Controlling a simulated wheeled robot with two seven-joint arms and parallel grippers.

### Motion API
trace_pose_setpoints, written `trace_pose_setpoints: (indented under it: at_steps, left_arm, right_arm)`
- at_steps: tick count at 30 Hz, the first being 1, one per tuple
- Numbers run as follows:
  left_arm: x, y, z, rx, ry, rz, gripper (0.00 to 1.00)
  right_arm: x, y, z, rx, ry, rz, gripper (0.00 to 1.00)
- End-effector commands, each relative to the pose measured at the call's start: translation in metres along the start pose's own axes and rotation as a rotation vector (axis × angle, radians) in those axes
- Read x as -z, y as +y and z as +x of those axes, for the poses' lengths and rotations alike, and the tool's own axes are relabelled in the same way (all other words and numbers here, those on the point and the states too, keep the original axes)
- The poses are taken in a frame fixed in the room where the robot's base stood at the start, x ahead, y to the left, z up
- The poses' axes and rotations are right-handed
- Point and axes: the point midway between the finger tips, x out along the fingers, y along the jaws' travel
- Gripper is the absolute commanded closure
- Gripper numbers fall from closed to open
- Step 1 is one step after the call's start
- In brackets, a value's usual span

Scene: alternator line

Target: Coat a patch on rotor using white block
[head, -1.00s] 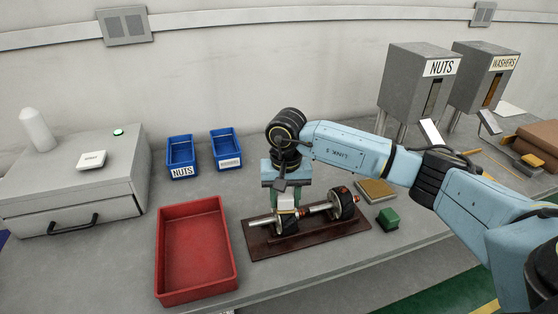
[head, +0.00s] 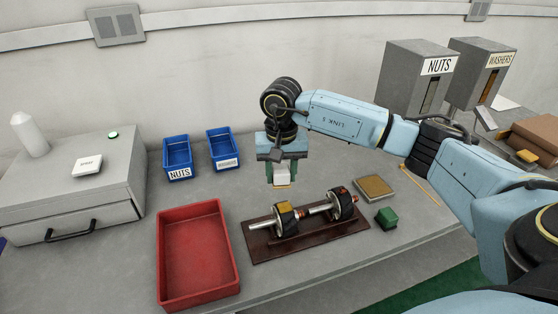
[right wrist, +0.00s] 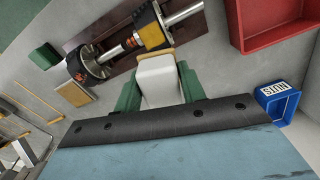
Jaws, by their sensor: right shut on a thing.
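My right gripper (head: 282,178) is shut on the white block (head: 281,173) and holds it in the air above the rotor. The block's lower edge looks yellowish in the head view. The white block (right wrist: 160,78) also shows between the green fingers in the right wrist view. The rotor (head: 287,220), a metal shaft with dark drums, lies on a dark red-brown board (head: 262,247). A yellow patch (head: 284,207) shows on top of its left drum; the patch (right wrist: 153,36) also shows in the right wrist view. The block is clear of the rotor. My left gripper is not in view.
A tan-topped pad (head: 375,186) and a green block (head: 386,217) lie right of the board. A red tray (head: 233,255) stands left of it. Blue bins (head: 177,172) stand behind. Nut and washer dispensers (head: 415,85) stand at the back right.

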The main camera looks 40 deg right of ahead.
Motion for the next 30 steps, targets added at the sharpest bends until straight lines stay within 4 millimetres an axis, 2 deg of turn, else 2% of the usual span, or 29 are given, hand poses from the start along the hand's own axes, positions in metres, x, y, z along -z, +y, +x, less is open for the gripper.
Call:
trace_pose_setpoints:
  at_steps: [3,7,24,26,30]
  left_arm:
    - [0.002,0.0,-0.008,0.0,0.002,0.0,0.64]
    - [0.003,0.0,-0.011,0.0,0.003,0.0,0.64]
    - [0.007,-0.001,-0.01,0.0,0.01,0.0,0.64]
    - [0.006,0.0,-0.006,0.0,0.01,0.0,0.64]
    - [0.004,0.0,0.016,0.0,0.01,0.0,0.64]
  right_arm:
    - [0.0,0.002,-0.014,0.001,0.002,0.003,0.81]
    - [0.0,0.003,-0.02,0.0,0.001,0.005,0.81]
    - [-0.001,0.002,-0.019,0.001,0.001,0.002,0.81]
    - [-0.005,-0.003,-0.016,0.002,0.0,-0.019,0.81]
    - [-0.031,-0.032,0.001,0.008,0.0,-0.157,0.81]
